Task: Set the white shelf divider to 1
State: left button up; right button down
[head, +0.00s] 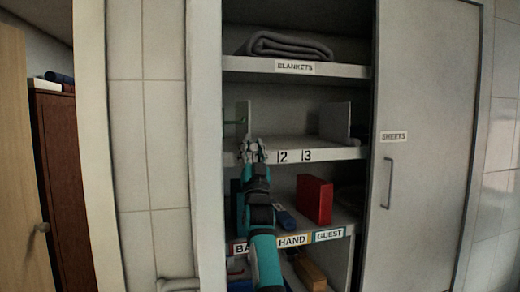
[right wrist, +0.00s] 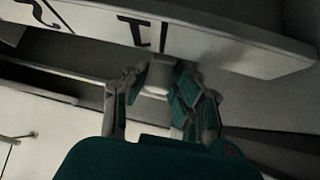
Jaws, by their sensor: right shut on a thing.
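An upright pale panel (head: 243,118), apparently the white shelf divider, stands at the left end of the numbered shelf (head: 340,153). My right gripper (head: 251,151) is at the shelf's front edge just below it and covers the left part of the number strip. The 2 (head: 283,156) and 3 (head: 307,155) show to its right. In the right wrist view, my right gripper (right wrist: 158,85) is shut on a small white block (right wrist: 157,76), seemingly the divider's front tab, under the shelf edge. Dark marks, seemingly an upside-down 1 (right wrist: 136,27) and a bar, are beside it. My left gripper is not in view.
A grey panel (head: 335,122) stands at the right of the same shelf. Folded blankets (head: 288,45) lie above. A red box (head: 314,199) stands on the shelf below. A sliding door (head: 430,190) with a handle closes the right side.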

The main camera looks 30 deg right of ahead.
jog(key=shift+s+d+f, duration=0.1)
jog(key=shift+d, duration=0.35)
jog(key=c, duration=1.5)
grip_release()
jog(key=shift+o, duration=1.3)
jog(key=shift+a, duration=0.1)
jog(key=shift+o, duration=0.7)
jog(key=shift+a, duration=0.1)
notch_tip(320, 180, up, 10)
jog(key=shift+r, duration=0.1)
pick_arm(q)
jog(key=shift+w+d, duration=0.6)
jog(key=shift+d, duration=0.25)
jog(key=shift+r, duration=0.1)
